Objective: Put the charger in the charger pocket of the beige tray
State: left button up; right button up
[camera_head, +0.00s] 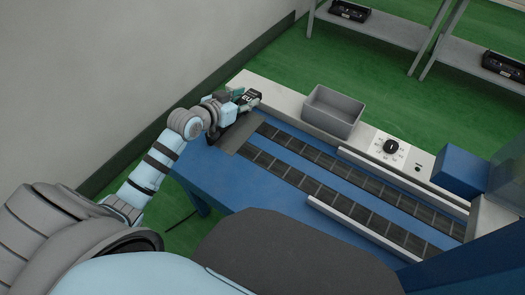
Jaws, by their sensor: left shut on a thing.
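My left gripper (236,103) is at the far left end of the blue conveyor table, its arm reaching in from the left. It is shut on a small dark thing with pale marks, which I take to be the charger (249,97); the fingers hide part of it. It is close to the table's pale back ledge, and I cannot tell whether it touches it. I cannot make out a beige tray with a charger pocket. My right gripper is not in view.
A grey open bin (318,119) sits on the back ledge, right of the gripper. A brownish-grey plate (240,134) lies at the conveyor's left end. The conveyor tracks (325,178) look empty. A dial (390,146) and a blue box (462,172) are at the right.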

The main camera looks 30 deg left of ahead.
pick_arm(q)
jog(key=b, duration=0.5)
send_over(249, 147)
notch_tip(249, 147, down, 11)
notch_tip(249, 147, down, 5)
jog(key=b, duration=0.2)
jog(key=shift+r+b, duration=0.15)
jog(key=shift+b, duration=0.2)
jog(key=shift+f, duration=0.4)
notch_tip(249, 147, down, 4)
jog(key=b, duration=0.3)
jog(key=shift+r, duration=0.2)
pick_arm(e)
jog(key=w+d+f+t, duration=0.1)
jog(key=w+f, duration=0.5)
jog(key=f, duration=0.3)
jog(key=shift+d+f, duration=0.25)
pick_arm(q)
jog(key=shift+f, duration=0.1)
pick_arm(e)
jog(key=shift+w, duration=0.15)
pick_arm(q)
jog(key=shift+f, duration=0.1)
jog(key=o, duration=1.3)
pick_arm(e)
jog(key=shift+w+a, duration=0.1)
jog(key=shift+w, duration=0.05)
